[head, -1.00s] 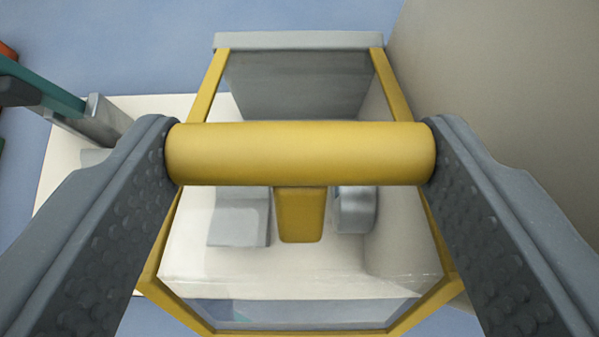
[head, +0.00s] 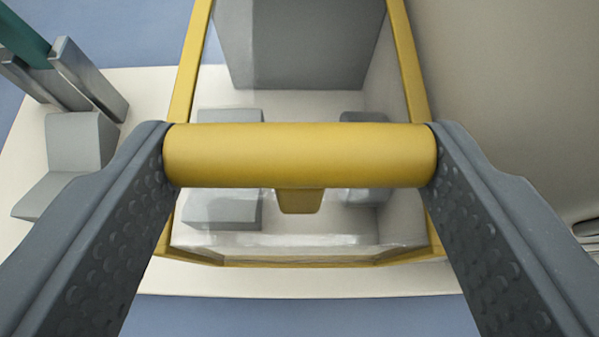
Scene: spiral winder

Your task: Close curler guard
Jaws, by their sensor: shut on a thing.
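The curler guard is a clear panel box in a yellow frame (head: 414,75), in the middle of the head view. A thick yellow handle bar (head: 300,155) crosses its front. My gripper (head: 300,156) is shut on this bar, with one grey studded finger at each end. A yellow bracket (head: 299,200) shows below the bar. Grey blocks (head: 222,208) on a white base show through the clear panels. The bar hides part of them. How far the guard is from its closed position I cannot tell.
A white base plate (head: 300,283) lies under the guard. Left of it stand a grey stepped block (head: 80,140) and grey posts with a green bar (head: 25,32). A beige wall (head: 495,100) rises close on the right. Blue floor surrounds the plate.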

